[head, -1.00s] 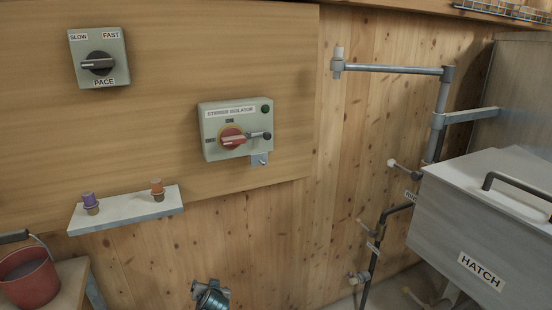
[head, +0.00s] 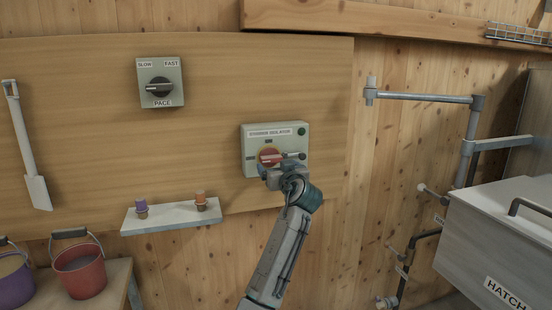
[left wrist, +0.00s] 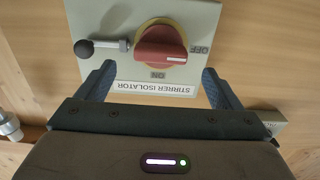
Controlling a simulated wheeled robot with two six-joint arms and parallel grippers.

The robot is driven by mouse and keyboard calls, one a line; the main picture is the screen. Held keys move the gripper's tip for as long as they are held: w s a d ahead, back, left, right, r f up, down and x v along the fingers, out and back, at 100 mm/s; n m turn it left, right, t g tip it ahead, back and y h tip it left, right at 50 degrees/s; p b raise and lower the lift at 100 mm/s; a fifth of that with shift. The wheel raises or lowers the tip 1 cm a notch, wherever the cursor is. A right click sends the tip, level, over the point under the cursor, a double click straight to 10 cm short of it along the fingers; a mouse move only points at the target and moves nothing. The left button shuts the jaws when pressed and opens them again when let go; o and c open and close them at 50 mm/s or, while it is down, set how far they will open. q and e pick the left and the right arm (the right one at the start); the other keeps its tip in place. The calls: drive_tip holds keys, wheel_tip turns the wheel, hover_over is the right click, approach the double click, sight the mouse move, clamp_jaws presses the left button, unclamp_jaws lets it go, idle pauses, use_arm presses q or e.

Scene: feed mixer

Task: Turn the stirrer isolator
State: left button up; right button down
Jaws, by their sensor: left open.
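The stirrer isolator (head: 275,131) is a pale grey box on the wooden wall panel. Its red knob (head: 269,155) sits on a yellow disc; in the left wrist view the red knob (left wrist: 160,46) lies level, its white mark toward OFF. A black ball on a grey stem (left wrist: 88,48) reaches to the knob's other side. My left gripper (head: 272,173) is in front of the box's lower part. In the left wrist view its open fingers (left wrist: 157,70) are spread in front of the box, with nothing between them. My right gripper is not in view.
A pace switch (head: 160,83) is up left. A small shelf (head: 172,218) with a purple and an orange piece is below left. Buckets (head: 80,270) stand at lower left. Pipes (head: 425,98) and a hatch box (head: 500,240) are at the right.

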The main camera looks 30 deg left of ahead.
sight(273, 161)
use_arm(q)
drive_tip(key=p+x, duration=0.1)
drive_tip(key=x, duration=0.3)
drive_tip(key=shift+a+r, duration=0.1)
drive_tip(key=shift+r, duration=0.1)
drive_tip(key=shift+w+a+f+p, duration=0.15)
drive_tip(key=shift+w+a+p, duration=0.15)
drive_tip(key=shift+w+a, duration=0.15)
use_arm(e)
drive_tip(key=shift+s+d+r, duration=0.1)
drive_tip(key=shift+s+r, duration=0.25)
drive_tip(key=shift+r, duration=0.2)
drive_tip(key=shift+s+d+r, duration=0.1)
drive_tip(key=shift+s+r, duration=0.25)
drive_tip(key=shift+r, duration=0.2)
use_arm(q)
drive_tip(key=shift+c, duration=1.1)
drive_tip(key=c, duration=0.8)
drive_tip(key=shift+o, duration=0.2)
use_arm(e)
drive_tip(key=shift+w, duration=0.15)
